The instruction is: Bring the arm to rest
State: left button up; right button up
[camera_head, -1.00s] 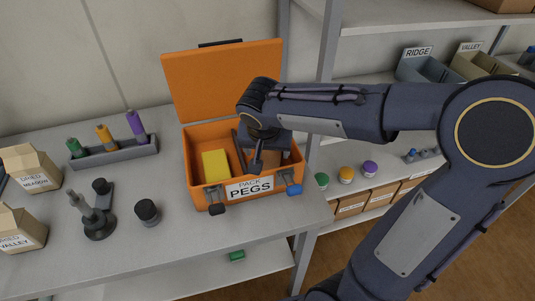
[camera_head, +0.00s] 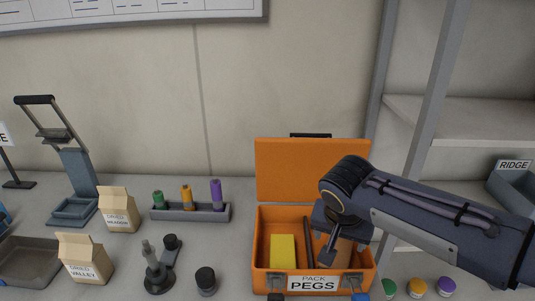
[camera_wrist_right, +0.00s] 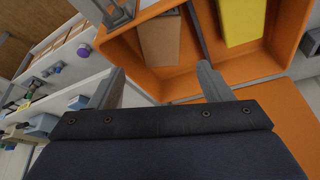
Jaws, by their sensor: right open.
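My right arm comes in from the right in the head view. Its gripper (camera_head: 329,256) is over the open orange case labelled "PACK PEGS" (camera_head: 262,272). In the right wrist view the two grey fingers of the gripper (camera_wrist_right: 160,90) are spread apart with nothing between them. The case (camera_wrist_right: 180,82) lies beyond them, with a yellow block (camera_wrist_right: 240,20) and a brown block (camera_wrist_right: 160,42) in its compartments. In the head view the yellow block (camera_head: 283,249) shows at the left inside the case. My left gripper is not in view.
Left of the case stand a rack (camera_head: 190,213) with green, orange and purple pegs, a dark stand (camera_head: 158,277), a black knob-like piece (camera_head: 206,281) and two paper bags (camera_head: 118,210). A metal shelf post (camera_head: 432,115) rises at the right.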

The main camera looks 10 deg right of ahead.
jog(key=s+a+n+t+y+p, duration=0.1)
jog(key=s+a+n+y+p, duration=0.1)
jog(key=s, duration=0.6)
jog(key=s+a+r+n+t+y+p, duration=0.1)
jog(key=s+n+y+p, duration=0.2)
jog(key=s, duration=0.5)
jog(key=shift+s+a+n+y+p, duration=0.35)
jog(key=shift+y+p, duration=0.35)
jog(key=shift+p, duration=0.25)
jog(key=shift+w+r, duration=0.1)
